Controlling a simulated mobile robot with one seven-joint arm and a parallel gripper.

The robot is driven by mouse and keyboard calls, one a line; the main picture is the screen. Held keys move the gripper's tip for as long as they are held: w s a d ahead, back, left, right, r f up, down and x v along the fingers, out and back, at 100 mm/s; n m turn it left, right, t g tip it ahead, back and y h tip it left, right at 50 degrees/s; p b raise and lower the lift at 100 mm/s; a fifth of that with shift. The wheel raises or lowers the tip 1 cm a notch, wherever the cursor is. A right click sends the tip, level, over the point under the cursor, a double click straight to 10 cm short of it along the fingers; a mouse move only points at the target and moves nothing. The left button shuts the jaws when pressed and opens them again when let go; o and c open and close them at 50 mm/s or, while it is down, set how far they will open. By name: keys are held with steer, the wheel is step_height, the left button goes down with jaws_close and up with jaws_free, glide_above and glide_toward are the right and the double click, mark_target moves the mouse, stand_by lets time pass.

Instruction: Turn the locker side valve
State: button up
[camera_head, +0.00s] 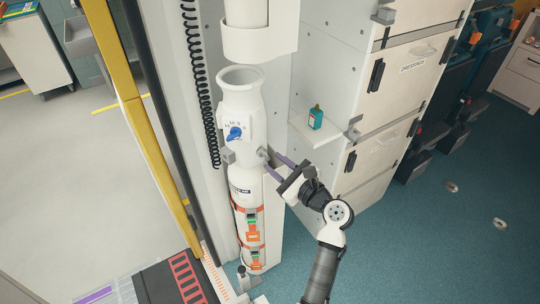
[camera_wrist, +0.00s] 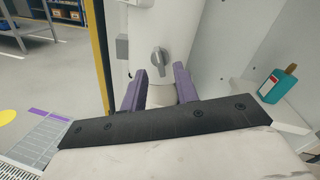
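The side valve is a small grey knob (camera_head: 263,153) on the right side of a white upright cylinder (camera_head: 241,94). In the wrist view the valve (camera_wrist: 159,59) is a round grey knob with an upright lever, facing me. My gripper (camera_head: 273,163) has purple fingers and reaches in from the right, close to the valve. Whether the fingertips touch the valve cannot be told. A blue knob (camera_head: 235,133) sits on a white plate on the cylinder's front.
White drawers (camera_head: 403,70) rise behind. A yellow post (camera_head: 150,150) stands left. Orange straps (camera_head: 249,226) hold the lower cylinder.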

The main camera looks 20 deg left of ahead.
mark_target(268, 157)
steer(key=shift+x, duration=1.65)
steer(key=c, duration=0.6)
